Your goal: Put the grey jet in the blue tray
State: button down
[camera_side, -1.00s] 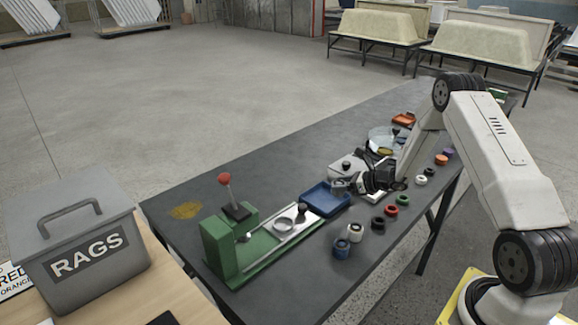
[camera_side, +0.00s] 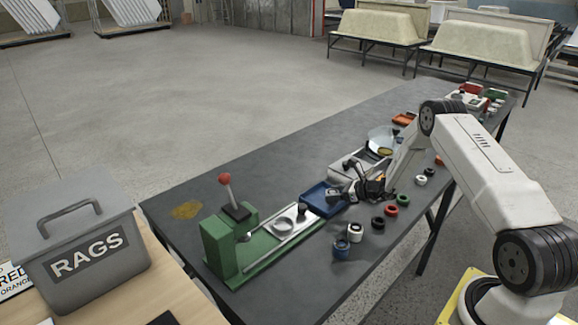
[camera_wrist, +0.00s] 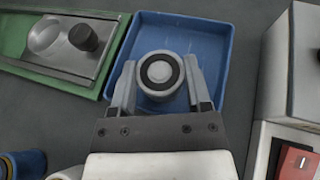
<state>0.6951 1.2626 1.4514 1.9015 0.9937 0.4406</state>
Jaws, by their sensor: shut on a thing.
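The grey jet (camera_wrist: 160,73) is a round grey piece with a dark ring on top. My gripper (camera_wrist: 160,80) is shut on it, with one pale finger on each side. The blue tray (camera_wrist: 216,35) lies below, and the jet is over its inside in the wrist view. I cannot tell whether the jet touches the tray floor. In the side view the blue tray (camera_side: 316,207) sits on the dark bench beside the green fixture, and my gripper (camera_side: 334,194) is at its right edge. The jet is too small there to make out clearly.
The green fixture (camera_side: 228,238) with a red-knobbed lever stands left of the tray. A blue ring (camera_side: 341,246), a white ring (camera_side: 355,232) and several others line the bench's front edge. A pale box (camera_wrist: 291,70) stands right of the tray. The rear left bench is mostly clear.

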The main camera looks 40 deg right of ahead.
jog(key=shift+f, duration=0.55)
jog(key=shift+f, duration=0.15)
jog(key=shift+c, duration=0.2)
grip_release()
jog(key=v, duration=1.2)
dwell(0.3)
